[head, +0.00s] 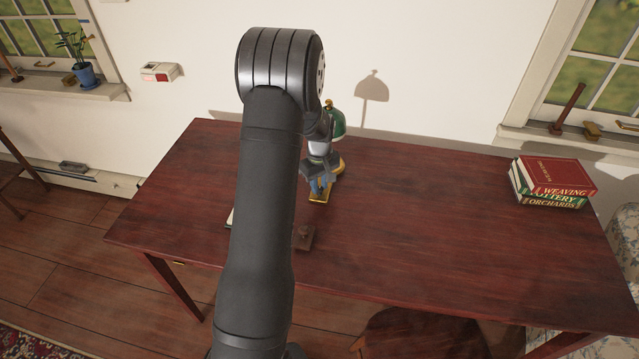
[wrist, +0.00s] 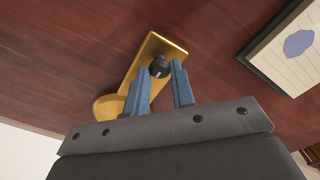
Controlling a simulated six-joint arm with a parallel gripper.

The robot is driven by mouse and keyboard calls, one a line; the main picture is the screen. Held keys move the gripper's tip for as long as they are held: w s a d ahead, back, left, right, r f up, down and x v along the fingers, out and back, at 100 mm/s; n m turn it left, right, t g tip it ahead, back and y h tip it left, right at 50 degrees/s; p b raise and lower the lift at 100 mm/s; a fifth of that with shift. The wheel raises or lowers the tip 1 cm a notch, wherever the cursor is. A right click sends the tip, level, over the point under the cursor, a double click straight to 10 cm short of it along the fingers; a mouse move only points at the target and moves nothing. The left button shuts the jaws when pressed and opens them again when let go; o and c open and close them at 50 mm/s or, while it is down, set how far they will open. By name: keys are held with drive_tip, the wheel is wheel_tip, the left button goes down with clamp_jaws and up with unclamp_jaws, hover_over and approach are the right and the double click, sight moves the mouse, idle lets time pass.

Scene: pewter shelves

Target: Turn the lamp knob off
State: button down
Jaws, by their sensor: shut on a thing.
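The lamp has a green shade (head: 338,124) and a brass base (head: 319,197) on the dark red table, partly hidden behind my arm and gripper. In the wrist view the brass base (wrist: 150,50) is a long plate with a round end at the lower left. The black lamp knob (wrist: 159,68) has a pale mark and stands on the plate. My gripper (wrist: 161,72) has its blue fingertips on either side of the knob, shut on it. In the head view my gripper (head: 320,187) is just over the base. Whether the lamp is lit I cannot tell.
A framed sheet or notepad (wrist: 287,48) with a blue shape lies near the base. A small brown wooden object (head: 304,237) sits close in front of the lamp. A stack of books (head: 552,182) lies at the right. The table between lamp and books is clear.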

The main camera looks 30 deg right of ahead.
sight(319, 188)
drive_tip(key=c, duration=1.2)
unclamp_jaws()
wheel_tip(319, 188, up, 18)
drive_tip(key=shift+f, duration=0.25)
drive_tip(key=shift+f, duration=0.1)
wheel_tip(319, 188, down, 17)
drive_tip(key=shift+f, duration=0.15)
